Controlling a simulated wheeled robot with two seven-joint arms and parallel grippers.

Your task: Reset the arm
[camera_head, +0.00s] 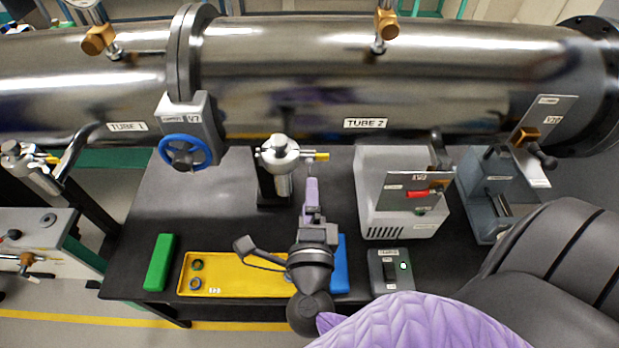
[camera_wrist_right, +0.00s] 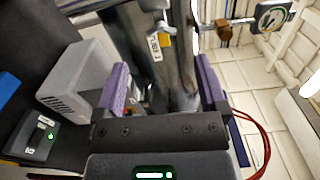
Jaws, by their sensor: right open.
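My right gripper (camera_head: 311,192) reaches over the dark table from the front, in front of the steel beam tubes. Its purple fingers point away, to the right of a metal valve fitting (camera_head: 277,160) with a yellow tip. In the right wrist view its two purple fingers (camera_wrist_right: 162,85) stand wide apart with nothing held between them. Whether the fingers touch the fitting I cannot tell. My right arm covers part of the yellow tray (camera_head: 235,262) and the blue block (camera_head: 340,270). My left gripper is not in view.
Tube 2 (camera_head: 290,75) runs across the back, with a blue handwheel (camera_head: 185,152) at its left flange. A grey pump box (camera_head: 395,215) and a small switch box (camera_head: 388,270) stand right of my gripper. A green block (camera_head: 160,262) lies left. The table's left middle is clear.

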